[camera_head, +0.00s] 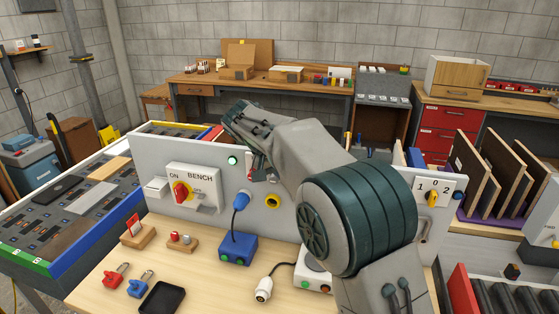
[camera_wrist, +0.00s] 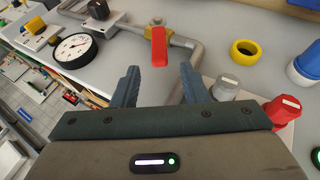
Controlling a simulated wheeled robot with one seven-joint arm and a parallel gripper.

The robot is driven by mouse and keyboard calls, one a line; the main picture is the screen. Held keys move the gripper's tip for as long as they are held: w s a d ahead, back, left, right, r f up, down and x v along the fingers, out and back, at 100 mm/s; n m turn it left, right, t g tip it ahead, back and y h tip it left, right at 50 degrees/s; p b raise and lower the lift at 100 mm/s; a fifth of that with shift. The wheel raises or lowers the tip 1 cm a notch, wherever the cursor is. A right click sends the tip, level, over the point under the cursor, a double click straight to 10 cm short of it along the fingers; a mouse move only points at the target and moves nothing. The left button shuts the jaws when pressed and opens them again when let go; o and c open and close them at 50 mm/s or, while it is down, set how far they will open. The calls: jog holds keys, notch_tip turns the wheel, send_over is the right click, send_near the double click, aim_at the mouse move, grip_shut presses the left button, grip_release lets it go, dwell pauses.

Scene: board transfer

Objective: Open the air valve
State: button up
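The air valve shows in the wrist view as a red lever handle (camera_wrist: 158,47) on a metal pipe (camera_wrist: 188,52) fixed to the light panel. The lever points towards my gripper, roughly crosswise to the pipe section at its top. My gripper (camera_wrist: 158,84) is open, its two dark fingers apart with nothing between them. The lever lies beyond the fingertips, between them in the picture, and looks apart from both. In the head view my gripper is at the panel (camera_head: 285,215), and my own arm hides most of the valve area.
In the wrist view, a round gauge (camera_wrist: 76,47) is left of the valve; a yellow ring (camera_wrist: 245,50), grey knob (camera_wrist: 226,87) and red knob (camera_wrist: 284,111) are right.

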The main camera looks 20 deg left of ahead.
jog(key=v, duration=0.9)
jog(key=shift+s+a+r, duration=0.1)
